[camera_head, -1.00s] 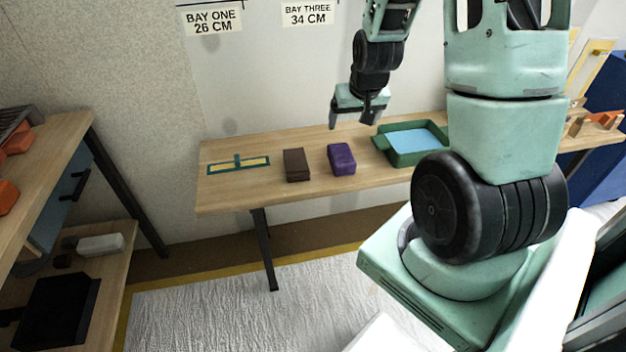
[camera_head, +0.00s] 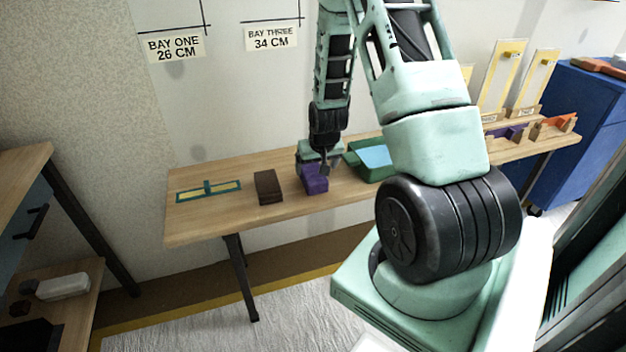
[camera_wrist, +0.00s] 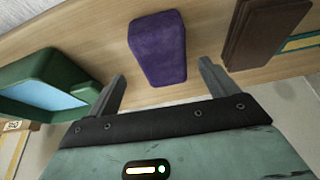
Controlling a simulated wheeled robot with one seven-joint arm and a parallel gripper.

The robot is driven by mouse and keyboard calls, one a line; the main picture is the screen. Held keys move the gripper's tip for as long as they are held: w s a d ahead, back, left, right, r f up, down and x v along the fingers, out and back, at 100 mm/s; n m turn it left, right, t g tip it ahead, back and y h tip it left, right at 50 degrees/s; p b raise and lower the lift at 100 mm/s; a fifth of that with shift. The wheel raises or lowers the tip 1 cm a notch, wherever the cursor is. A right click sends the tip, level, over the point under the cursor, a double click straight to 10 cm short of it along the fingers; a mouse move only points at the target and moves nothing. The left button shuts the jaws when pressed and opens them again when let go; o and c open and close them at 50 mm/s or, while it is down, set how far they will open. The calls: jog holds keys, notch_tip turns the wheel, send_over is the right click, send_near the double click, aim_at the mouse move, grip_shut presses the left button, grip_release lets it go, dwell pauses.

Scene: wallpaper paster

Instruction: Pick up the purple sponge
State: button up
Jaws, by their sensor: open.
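The purple sponge (camera_head: 314,180) lies on the wooden table between a brown block and a green tray. My gripper (camera_head: 316,170) is just above and behind it in the head view, hiding part of its far side. In the wrist view the sponge (camera_wrist: 158,48) shows whole, ahead of my gripper (camera_wrist: 162,85). The two fingers are spread apart, one to each side of the sponge's near end, with nothing between them that I can see held.
A brown block (camera_head: 268,187) lies left of the sponge, and a teal and yellow tool (camera_head: 209,190) lies farther left. A green tray (camera_head: 366,173) with a light blue inside is close on the right. Bare tabletop (camera_head: 330,206) shows in front of the sponge.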

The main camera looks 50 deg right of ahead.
aim_at(314, 173)
jog(key=shift+a+b+x, duration=0.2)
jog(key=shift+b+x, duration=0.1)
jog(key=shift+x, duration=2.05)
jog(key=shift+w+f, duration=0.1)
jog(key=shift+f, duration=0.15)
jog(key=c, duration=1.1)
